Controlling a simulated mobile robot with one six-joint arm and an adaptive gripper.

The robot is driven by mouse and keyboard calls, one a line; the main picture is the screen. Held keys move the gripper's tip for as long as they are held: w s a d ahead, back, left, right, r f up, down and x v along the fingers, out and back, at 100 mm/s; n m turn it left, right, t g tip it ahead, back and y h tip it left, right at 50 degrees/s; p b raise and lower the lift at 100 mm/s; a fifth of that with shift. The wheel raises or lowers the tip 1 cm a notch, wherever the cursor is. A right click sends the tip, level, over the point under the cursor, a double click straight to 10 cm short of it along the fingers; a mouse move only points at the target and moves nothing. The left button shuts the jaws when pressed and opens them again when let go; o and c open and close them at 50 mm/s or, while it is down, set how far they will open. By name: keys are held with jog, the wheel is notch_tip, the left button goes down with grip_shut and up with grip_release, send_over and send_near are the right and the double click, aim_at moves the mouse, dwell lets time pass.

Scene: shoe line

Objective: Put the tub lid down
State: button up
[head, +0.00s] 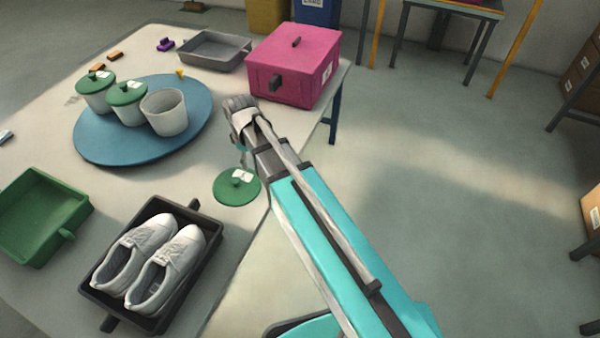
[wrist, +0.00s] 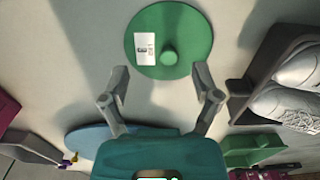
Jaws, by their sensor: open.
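A round green tub lid (head: 237,187) with a knob and a white label lies on the table near its right edge. It also shows in the wrist view (wrist: 190,38), flat on the table just beyond my fingertips. My gripper (wrist: 161,80) is open and empty, apart from the lid. In the head view my gripper (head: 242,160) is above the table beside the lid, its fingers partly hidden by my arm. An open white tub (head: 166,113) stands on the blue round board (head: 140,148).
Two tubs with green lids (head: 127,93) stand on the same board. A black tray (head: 205,255) with white shoes is in front, a green tray (head: 40,215) at left. A pink box (head: 295,65) and a grey tray (head: 214,50) are at the back. Bare table surrounds the lid.

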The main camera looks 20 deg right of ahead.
jog(key=s+d+m, duration=1)
jog(key=d+m, duration=0.1)
jog(key=d, duration=0.3)
jog(key=shift+s, duration=0.3)
jog(key=shift+r, duration=0.15)
notch_tip(320, 180, up, 16)
jog(key=p, duration=1.6)
jog(key=c, duration=0.3)
jog(key=shift+s, duration=0.1)
